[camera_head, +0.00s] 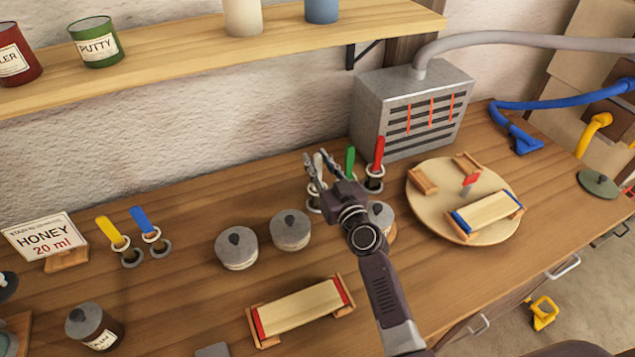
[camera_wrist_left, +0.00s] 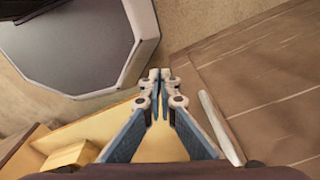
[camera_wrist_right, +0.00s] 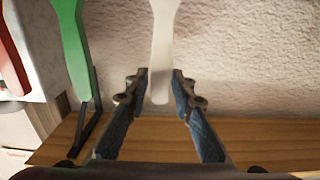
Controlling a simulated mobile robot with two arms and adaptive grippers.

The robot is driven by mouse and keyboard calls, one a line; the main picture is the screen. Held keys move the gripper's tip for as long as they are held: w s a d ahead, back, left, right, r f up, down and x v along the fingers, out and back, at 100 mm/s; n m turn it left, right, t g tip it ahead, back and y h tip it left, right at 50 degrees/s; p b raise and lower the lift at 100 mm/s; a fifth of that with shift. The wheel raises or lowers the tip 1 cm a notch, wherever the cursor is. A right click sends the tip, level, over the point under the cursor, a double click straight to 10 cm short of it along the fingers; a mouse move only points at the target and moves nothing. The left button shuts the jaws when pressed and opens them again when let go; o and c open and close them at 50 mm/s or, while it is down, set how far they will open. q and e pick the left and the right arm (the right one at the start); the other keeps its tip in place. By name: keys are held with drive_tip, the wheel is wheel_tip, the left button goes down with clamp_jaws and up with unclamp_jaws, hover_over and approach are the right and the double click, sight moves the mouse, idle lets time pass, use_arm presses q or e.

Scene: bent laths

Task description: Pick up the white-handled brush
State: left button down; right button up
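The white-handled brush (camera_head: 318,164) stands in a holder near the wall, left of a green-handled one, partly covered by my right gripper. Its pale handle (camera_wrist_right: 162,45) hangs into the right wrist view from the top edge, between the fingers. My right gripper (camera_wrist_right: 160,82) is open around the handle, with a gap visible on each side. Its lower part is hidden in the head view. My left gripper (camera_wrist_left: 160,75) is outside the head view; in its wrist view the fingertips are nearly together, with nothing between them.
A green handle (camera_head: 350,160) and a red handle (camera_head: 378,152) stand close to the right. Lidded grey pots (camera_head: 290,231) stand in front. A vented grey box (camera_head: 412,105) and a round board (camera_head: 420,205) lie to the right. A shelf (camera_head: 200,55) runs above.

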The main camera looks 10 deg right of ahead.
clamp_jaws()
